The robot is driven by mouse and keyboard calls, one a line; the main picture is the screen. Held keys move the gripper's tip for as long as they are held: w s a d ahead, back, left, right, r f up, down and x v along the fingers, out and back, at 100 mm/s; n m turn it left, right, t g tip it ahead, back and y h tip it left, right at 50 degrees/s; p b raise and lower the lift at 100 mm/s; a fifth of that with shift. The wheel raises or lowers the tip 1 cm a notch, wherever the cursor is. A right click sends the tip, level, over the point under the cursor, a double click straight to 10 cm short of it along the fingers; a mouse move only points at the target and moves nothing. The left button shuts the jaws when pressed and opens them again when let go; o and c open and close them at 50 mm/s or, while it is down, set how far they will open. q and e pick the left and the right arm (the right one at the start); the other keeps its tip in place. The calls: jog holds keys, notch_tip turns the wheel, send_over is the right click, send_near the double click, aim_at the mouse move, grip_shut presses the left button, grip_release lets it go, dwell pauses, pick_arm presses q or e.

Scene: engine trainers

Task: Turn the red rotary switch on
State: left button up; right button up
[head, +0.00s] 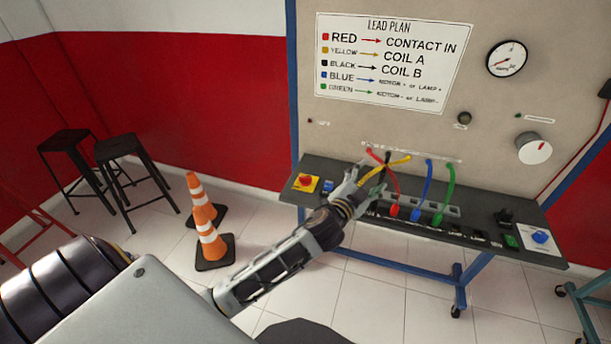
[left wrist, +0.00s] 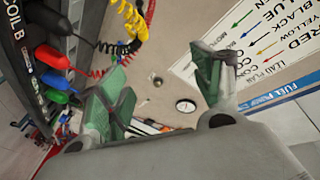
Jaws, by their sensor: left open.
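A red knob (head: 305,180) sits on a yellow plate (head: 296,187) at the left end of the dark bench; its exact turned position is too small to read. My left gripper (head: 369,182) is open and empty, to the right of the red knob, close to the yellow and black leads. In the left wrist view its two green-padded fingers (left wrist: 165,85) stand apart with nothing between them. The red knob cannot be made out clearly in the left wrist view. My right gripper is not in view.
Red (head: 386,172), blue (head: 424,190) and green (head: 447,190) leads arch from the panel to the bench beside my gripper. A blue knob (head: 540,236) sits at the bench's right end. An orange cone (head: 204,222) and black stools (head: 130,160) stand left on open floor.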

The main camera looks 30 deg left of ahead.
pick_arm(q)
jog(key=w+d+r+m+g+h, duration=0.1)
jog(key=d+r+m+g+h, duration=0.35)
jog(key=d+m+h, duration=0.5)
jog(key=w+d+r+m+g+h, duration=0.1)
jog(key=d+r+m+g+h, duration=0.35)
jog(key=m, duration=0.85)
jog(key=w+a+f+m+g+y, duration=0.3)
jog(key=a+f+m+g+y, duration=0.4)
jog(key=a+f, duration=0.55)
jog(key=a+r+n+g+y, duration=0.1)
jog(key=a+y, duration=0.3)
jog(key=a, duration=0.8)
jog(key=s+a+r+n+g+y, duration=0.1)
jog(key=a+r+n+y, duration=0.3)
jog(key=a, duration=0.8)
jog(key=shift+a+y, duration=0.3)
jog(key=shift+a, duration=0.1)
jog(key=shift+s, duration=0.1)
